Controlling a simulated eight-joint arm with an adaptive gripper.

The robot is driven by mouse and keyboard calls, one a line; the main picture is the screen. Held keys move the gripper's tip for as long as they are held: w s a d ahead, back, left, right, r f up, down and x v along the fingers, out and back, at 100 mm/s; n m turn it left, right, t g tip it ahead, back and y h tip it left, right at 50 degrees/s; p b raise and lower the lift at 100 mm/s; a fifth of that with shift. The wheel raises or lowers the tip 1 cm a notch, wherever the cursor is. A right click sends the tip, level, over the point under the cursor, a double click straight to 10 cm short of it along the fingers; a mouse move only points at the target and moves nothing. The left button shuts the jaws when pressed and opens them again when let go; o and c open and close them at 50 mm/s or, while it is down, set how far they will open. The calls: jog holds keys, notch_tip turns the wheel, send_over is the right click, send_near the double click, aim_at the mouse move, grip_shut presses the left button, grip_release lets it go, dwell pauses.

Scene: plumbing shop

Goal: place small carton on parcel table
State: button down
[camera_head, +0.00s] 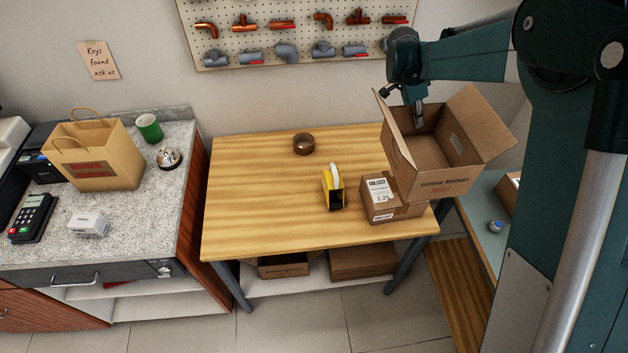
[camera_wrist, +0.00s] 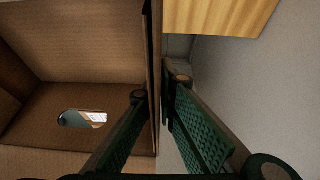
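An open brown carton (camera_head: 432,180) with raised flaps and red print is at the right end of the wooden table (camera_head: 260,190), reaching past its right edge. A smaller closed carton (camera_head: 408,211) with white labels stands on the table, partly hidden by the open one. The open carton's underside is hidden, so I cannot tell whether it touches anything below.
On the table are a brown tape roll (camera_head: 304,144) and a yellow-and-black tool (camera_head: 333,188); its left half is clear. A counter (camera_head: 60,248) at left holds a paper bag (camera_head: 95,155), a card terminal and a green cup. A pegboard (camera_head: 290,38) hangs behind.

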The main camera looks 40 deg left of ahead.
jog(key=s+a, duration=0.6)
jog(key=a, duration=0.6)
jog(key=s+a, duration=0.6)
jog(key=a, duration=0.6)
jog(key=s+a, duration=2)
notch_tip(320, 180, down, 12)
jog(key=shift+w+d+r, duration=0.2)
jog(key=shift+w+d, duration=0.05)
jog(key=shift+w, duration=0.05)
notch_tip(320, 180, down, 6)
jog(key=shift+f, duration=0.15)
